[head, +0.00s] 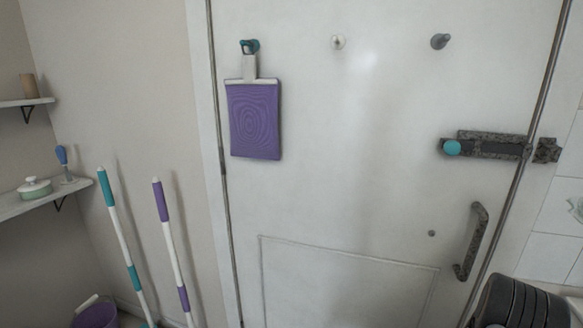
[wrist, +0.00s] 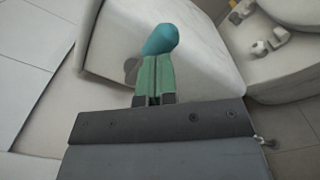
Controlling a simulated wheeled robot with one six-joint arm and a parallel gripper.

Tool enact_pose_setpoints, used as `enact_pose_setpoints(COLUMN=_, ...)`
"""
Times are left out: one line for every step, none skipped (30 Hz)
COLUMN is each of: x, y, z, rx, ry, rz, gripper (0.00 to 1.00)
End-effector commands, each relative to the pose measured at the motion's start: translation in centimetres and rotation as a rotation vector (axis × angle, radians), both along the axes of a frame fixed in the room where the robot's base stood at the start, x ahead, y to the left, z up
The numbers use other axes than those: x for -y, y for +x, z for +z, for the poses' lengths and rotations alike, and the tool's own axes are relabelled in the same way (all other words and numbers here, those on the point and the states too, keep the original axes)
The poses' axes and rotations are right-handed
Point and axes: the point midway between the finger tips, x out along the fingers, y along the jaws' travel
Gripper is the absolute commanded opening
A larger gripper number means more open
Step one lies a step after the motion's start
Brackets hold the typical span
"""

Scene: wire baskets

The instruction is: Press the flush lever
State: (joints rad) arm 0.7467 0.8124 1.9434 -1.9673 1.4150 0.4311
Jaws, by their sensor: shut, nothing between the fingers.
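In the wrist view, my gripper (wrist: 154,64) is shut, its green fingers together and pointing up the picture. A rounded teal piece (wrist: 160,40), which looks like the flush lever, shows just beyond the fingertips. The fingers partly cover it, and I cannot tell whether they touch it. Behind it is a white, boxy body (wrist: 205,45) that looks like the toilet's cistern. The head view shows neither the lever nor my gripper.
The head view faces a white door (head: 340,190) with a teal-knobbed latch (head: 490,147), a handle (head: 472,240) and a hanging purple pad (head: 254,120). Two poles (head: 118,235) (head: 172,245) and a purple bucket (head: 96,314) stand left. White rounded fixtures (wrist: 290,75) lie right in the wrist view.

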Motion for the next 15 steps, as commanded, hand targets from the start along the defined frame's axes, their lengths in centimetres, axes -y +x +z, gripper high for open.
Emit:
enact_pose_setpoints(x=-0.4, y=0.2, z=0.0, rx=0.0, ry=-0.001, rz=0.002, gripper=0.0)
enact_pose_setpoints(x=-0.6, y=0.3, z=0.0, rx=0.001, ry=-0.001, rz=0.002, gripper=0.0)
enact_pose_setpoints(x=-0.9, y=0.4, z=0.0, rx=0.001, ry=-0.001, rz=0.002, gripper=0.0)
enact_pose_setpoints(x=-1.2, y=0.5, z=0.0, rx=0.001, ry=-0.002, rz=0.003, gripper=0.0)
enact_pose_setpoints(x=-1.5, y=0.6, z=0.0, rx=0.0, ry=0.0, rz=0.003, gripper=0.0)
enact_pose_setpoints(x=-1.8, y=0.6, z=0.0, rx=0.0, ry=0.0, rz=0.003, gripper=0.0)
enact_pose_setpoints(x=-2.0, y=0.7, z=0.0, rx=0.001, ry=0.0, rz=0.003, gripper=0.0)
enact_pose_setpoints(x=-2.2, y=0.8, z=0.0, rx=0.001, ry=0.0, rz=0.003, gripper=0.0)
enact_pose_setpoints(x=-2.6, y=0.9, z=0.0, rx=0.001, ry=0.0, rz=0.003, gripper=0.0)
enact_pose_setpoints(x=-2.8, y=1.0, z=0.0, rx=0.001, ry=0.0, rz=0.003, gripper=0.0)
enact_pose_setpoints(x=-3.0, y=1.1, z=0.0, rx=0.001, ry=0.0, rz=0.003, gripper=0.0)
enact_pose_setpoints(x=-3.3, y=1.1, z=0.0, rx=0.0, ry=0.0, rz=0.001, gripper=0.0)
enact_pose_setpoints(x=-3.5, y=1.2, z=0.0, rx=0.0, ry=0.0, rz=0.001, gripper=0.0)
enact_pose_setpoints(x=-3.6, y=1.2, z=0.0, rx=0.0, ry=-0.001, rz=0.002, gripper=0.0)
enact_pose_setpoints(x=-3.8, y=1.3, z=0.0, rx=0.0, ry=-0.001, rz=0.002, gripper=0.0)
